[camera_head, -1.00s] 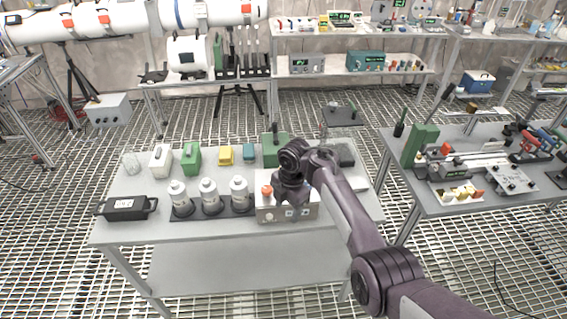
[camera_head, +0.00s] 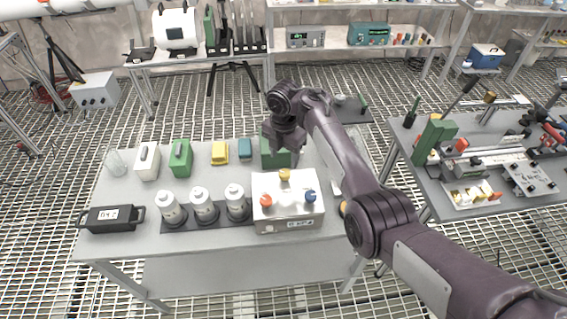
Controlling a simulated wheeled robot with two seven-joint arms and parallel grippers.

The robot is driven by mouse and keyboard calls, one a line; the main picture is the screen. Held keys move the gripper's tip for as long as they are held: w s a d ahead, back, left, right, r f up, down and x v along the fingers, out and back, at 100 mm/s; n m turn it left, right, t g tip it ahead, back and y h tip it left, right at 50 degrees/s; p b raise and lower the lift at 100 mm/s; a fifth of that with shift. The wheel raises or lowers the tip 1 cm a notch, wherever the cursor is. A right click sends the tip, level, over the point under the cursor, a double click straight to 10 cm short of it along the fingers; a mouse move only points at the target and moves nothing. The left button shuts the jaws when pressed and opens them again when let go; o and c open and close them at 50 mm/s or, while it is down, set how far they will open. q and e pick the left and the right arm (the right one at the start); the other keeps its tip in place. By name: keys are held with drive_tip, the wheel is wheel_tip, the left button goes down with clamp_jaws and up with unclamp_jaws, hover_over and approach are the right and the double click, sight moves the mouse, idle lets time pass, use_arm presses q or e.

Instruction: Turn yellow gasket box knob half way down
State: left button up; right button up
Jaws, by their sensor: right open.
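A pale box (camera_head: 268,223) stands at the front right of the table. It carries a yellow knob (camera_head: 285,175) at its back edge, and a red knob (camera_head: 266,200), a white knob (camera_head: 286,198) and a blue knob (camera_head: 310,196) in front. My right gripper (camera_head: 284,151) is open and points down. In the picture it is just above and behind the yellow knob, in front of a green box, apart from the knob. My left gripper is not in view.
White canisters (camera_head: 205,207) stand in a row left of the box. A dark case (camera_head: 111,219) lies at the table's left front. Behind are a green can (camera_head: 180,158), a yellow box (camera_head: 219,153), a teal box (camera_head: 245,149) and a green box (camera_head: 268,155).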

sight(284, 173)
drive_tip(key=f, duration=0.2)
drive_tip(key=s+f, duration=0.1)
drive_tip(key=f, duration=0.1)
drive_tip(key=shift+w+f, duration=0.3)
drive_tip(key=shift+f, duration=0.8)
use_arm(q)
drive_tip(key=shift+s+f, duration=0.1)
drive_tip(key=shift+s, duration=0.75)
use_arm(e)
drive_tip(key=c, duration=1)
